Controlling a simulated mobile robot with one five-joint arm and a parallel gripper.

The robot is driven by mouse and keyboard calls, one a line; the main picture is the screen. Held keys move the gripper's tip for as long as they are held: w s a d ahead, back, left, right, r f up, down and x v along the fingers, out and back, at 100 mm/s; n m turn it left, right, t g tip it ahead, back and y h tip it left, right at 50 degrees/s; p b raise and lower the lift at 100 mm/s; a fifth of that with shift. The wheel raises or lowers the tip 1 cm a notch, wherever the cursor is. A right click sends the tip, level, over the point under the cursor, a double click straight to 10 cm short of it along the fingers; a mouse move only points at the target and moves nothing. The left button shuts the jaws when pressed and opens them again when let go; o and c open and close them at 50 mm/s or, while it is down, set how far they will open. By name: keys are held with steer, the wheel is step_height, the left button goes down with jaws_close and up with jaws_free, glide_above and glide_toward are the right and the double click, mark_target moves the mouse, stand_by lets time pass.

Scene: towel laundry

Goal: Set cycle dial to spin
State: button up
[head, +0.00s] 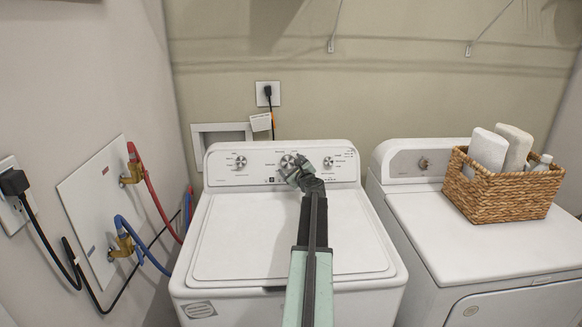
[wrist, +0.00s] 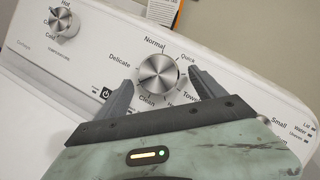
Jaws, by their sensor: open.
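The cycle dial (wrist: 159,77) is a round silver knob on the washer's white control panel, in the middle of the wrist view. Labels around it read Normal, Quick, Delicate and Clean; others are partly hidden by my gripper. Which label the dial points to is not clear. My gripper (wrist: 164,92) is open, with one dark finger on each side of the dial; I cannot tell if they touch it. In the head view the cycle dial (head: 287,161) shows just behind my gripper (head: 290,172). The washer (head: 240,245) has its lid closed.
A temperature knob (wrist: 64,22) is at upper left in the wrist view. A third knob (head: 328,162) is right of my gripper. A dryer (head: 480,240) with a wicker basket (head: 505,190) stands to the right. Red (head: 152,190) and blue (head: 143,245) hoses run along the left wall.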

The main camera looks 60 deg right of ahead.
steer(key=v, duration=0.7)
steer(key=shift+s+a+p, duration=0.15)
steer(key=shift+s+p, duration=0.05)
steer(key=shift+p, duration=0.1)
